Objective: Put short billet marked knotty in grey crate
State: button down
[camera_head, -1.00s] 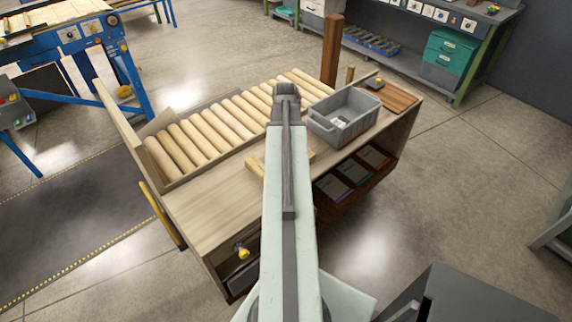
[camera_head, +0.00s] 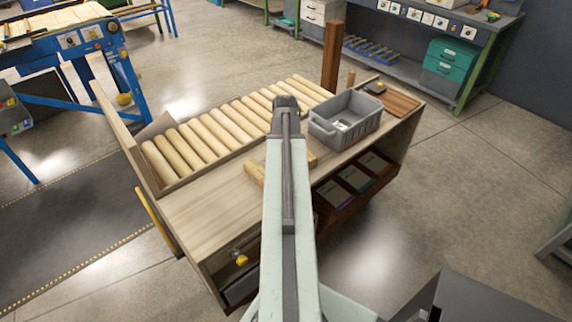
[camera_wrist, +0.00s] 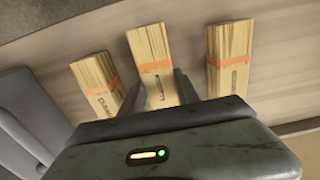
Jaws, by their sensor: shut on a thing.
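The grey crate (camera_head: 350,139) stands upright on the bench, to the right of my gripper (camera_head: 286,103) in the head view. Its grey wall (camera_wrist: 28,105) shows at the left of the wrist view. Three short pale billets with orange bands show in the wrist view: a left one (camera_wrist: 97,82), a middle one (camera_wrist: 151,52) and a right one (camera_wrist: 230,62). My gripper (camera_wrist: 160,88) is shut on the middle billet. The lettering on the middle and right billets is too small to read; the left one's is partly cut off, starting like "DA". In the head view my arm hides most of them.
A row of long round rods (camera_head: 215,133) lies behind on the bench (camera_head: 200,205). A brown post (camera_head: 331,58) stands behind the crate, and a brown board (camera_head: 396,100) lies to its right. The bench's front left top is clear.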

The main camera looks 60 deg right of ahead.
notch_tip(320, 180, up, 10)
jog(key=p, duration=1)
jog(key=shift+r, duration=0.15)
